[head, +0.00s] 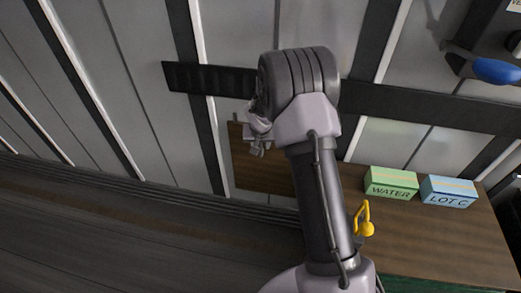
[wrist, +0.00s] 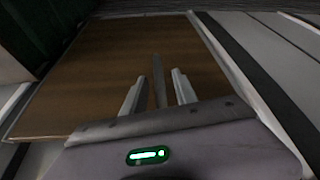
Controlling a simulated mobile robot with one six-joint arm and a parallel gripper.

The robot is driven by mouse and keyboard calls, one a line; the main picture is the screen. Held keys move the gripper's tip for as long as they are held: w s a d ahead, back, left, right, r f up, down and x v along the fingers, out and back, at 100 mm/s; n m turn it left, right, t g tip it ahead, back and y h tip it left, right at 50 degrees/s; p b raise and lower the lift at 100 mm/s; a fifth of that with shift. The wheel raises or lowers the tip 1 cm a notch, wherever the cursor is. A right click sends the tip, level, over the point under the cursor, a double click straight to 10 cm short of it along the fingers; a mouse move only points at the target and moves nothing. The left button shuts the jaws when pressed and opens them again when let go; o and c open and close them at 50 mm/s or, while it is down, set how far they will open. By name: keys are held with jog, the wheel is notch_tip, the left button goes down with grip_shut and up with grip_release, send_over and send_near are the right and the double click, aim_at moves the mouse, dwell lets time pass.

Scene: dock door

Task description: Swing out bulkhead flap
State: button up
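My gripper (head: 257,151) is in front of the panel. In the wrist view my gripper (wrist: 158,82) is open, with a finger on each side of the strip and visible gaps. I cannot tell whether it touches the panel.
A wooden table (head: 440,240) at the right carries a green WATER box (head: 391,183), a blue LOT C box (head: 449,191) and, near my arm, a yellow hook-like object (head: 365,222). A dark unit with a blue handle (head: 497,71) is at upper right. A dark rail (head: 420,105) crosses the wall.

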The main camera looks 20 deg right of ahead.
jog(key=shift+x, duration=1.25)
grip_shut()
jog(key=shift+r, duration=0.1)
dwell(0.4)
